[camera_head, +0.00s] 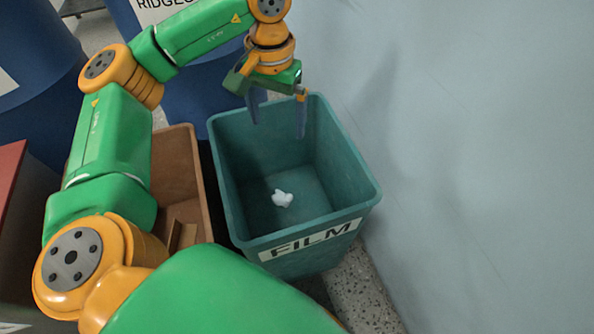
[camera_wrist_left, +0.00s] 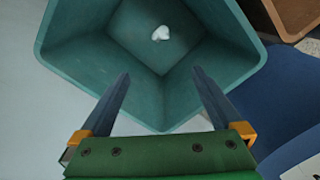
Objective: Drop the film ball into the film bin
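The teal film bin (camera_head: 228,190), labelled FILM on its front, stands on the floor against the grey wall; its rim also shows in the left wrist view (camera_wrist_left: 62,62). The white crumpled film ball (camera_head: 282,198) lies inside, on the bin's bottom; in the left wrist view (camera_wrist_left: 160,34) it is beyond the fingertips. My left gripper (camera_head: 279,125) hangs over the bin's far rim. Its two fingers (camera_wrist_left: 160,75) are apart with nothing between them. My right gripper does not show in either view.
A brown bin (camera_head: 182,160) with pieces in it stands left of the film bin. Blue barrels (camera_head: 200,95) stand behind, one labelled RIDGES. The grey wall (camera_head: 470,150) closes off the right side.

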